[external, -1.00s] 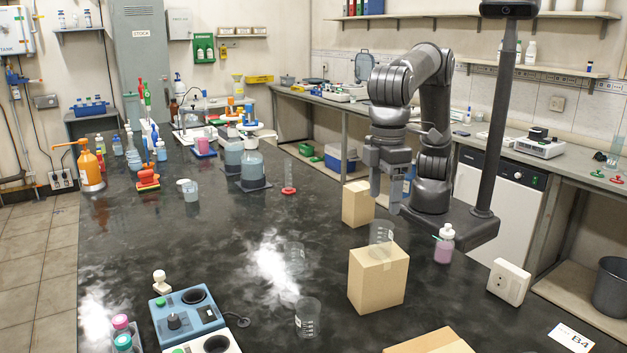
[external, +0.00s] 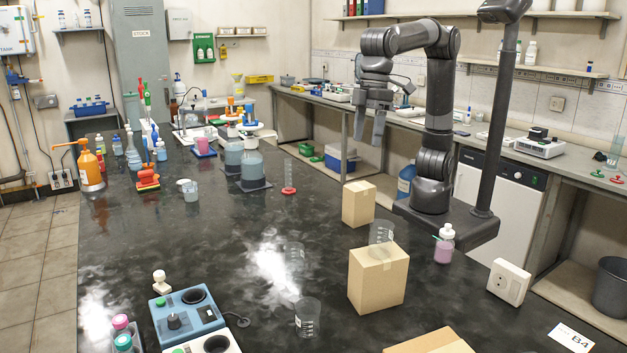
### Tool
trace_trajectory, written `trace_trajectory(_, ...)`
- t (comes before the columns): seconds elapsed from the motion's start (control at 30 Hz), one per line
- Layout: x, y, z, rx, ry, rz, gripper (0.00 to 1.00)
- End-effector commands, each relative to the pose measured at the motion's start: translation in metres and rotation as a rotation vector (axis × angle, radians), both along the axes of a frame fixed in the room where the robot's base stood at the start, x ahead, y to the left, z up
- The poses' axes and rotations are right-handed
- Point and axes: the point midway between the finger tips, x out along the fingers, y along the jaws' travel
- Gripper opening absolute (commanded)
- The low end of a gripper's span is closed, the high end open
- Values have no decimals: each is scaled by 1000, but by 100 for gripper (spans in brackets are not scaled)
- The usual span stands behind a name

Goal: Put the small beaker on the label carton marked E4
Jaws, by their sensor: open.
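A clear beaker (external: 382,231) stands upright on top of a tan carton (external: 377,285). Another clear beaker (external: 307,319) with printed marks stands on the dark bench, left of that carton. A third clear vessel (external: 295,253) stands farther back and is faint. Which one is the small beaker I cannot tell for sure. A smaller tan carton (external: 358,206) stands behind the first, its top bare. A third carton (external: 432,343) is cut off at the bottom edge. No E4 mark is readable on any carton. My gripper (external: 370,140) is open and empty, pointing down, raised above the smaller carton.
A bottle with pink liquid (external: 444,246) and a white socket box (external: 508,281) stand right of the cartons. A card marked B4 (external: 570,338) lies at the lower right. A blue device (external: 187,315) stands at front left. The bench (external: 150,235) is clear at middle left.

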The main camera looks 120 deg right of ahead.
Motion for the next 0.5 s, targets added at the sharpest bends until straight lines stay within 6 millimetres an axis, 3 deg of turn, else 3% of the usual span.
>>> trace_trajectory(0.03, -16, -18, 3, 1, -24, 4, 68)
trace_trajectory(0.2, -64, -65, -1, -8, -96, 38, 68)
trace_trajectory(0.5, -155, -127, -35, -57, -225, 93, 68)
